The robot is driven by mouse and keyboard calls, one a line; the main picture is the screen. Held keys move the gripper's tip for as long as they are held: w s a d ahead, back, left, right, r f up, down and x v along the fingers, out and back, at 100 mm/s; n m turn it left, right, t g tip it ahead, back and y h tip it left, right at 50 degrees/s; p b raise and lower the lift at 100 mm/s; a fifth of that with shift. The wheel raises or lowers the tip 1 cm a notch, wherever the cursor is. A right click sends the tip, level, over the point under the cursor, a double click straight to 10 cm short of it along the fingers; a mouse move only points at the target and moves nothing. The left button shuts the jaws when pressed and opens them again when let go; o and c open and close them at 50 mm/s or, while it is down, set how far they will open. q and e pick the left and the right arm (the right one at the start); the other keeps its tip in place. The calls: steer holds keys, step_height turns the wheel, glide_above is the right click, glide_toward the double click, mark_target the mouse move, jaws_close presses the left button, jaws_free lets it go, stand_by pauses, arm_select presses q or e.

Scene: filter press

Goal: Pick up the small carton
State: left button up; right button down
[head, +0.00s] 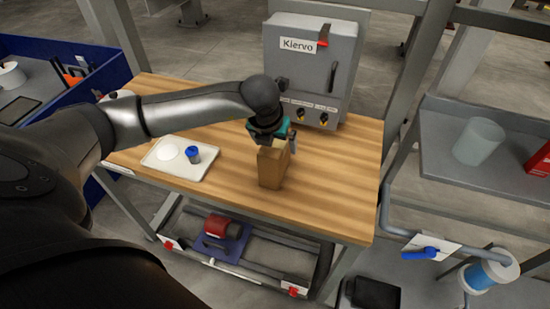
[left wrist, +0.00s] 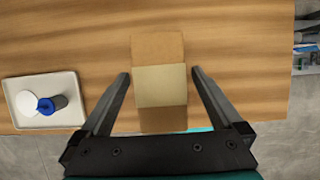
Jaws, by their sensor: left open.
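The small carton (head: 272,166) is a brown cardboard box standing upright on the wooden table, right of the white tray. It also shows from above in the left wrist view (left wrist: 160,86). My left gripper (head: 280,143) is directly above and around the top of the carton. In the left wrist view, its two fingers (left wrist: 160,76) are apart, one on each side of the carton, with visible gaps, and they do not appear to touch it. The gripper hides part of the carton's top in the head view. My right gripper is not in view.
A white tray (head: 170,170) with a white disc and a blue-capped vial (head: 193,155) lies left of the carton. A grey Klervo cabinet (head: 306,66) stands at the table's back. The table (head: 335,195) is clear right of the carton. A blue bin (head: 90,52) stands left.

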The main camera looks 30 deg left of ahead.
arm_select(q)
steer(key=shift+c, duration=0.2)
jaws_close()
stand_by(0.6)
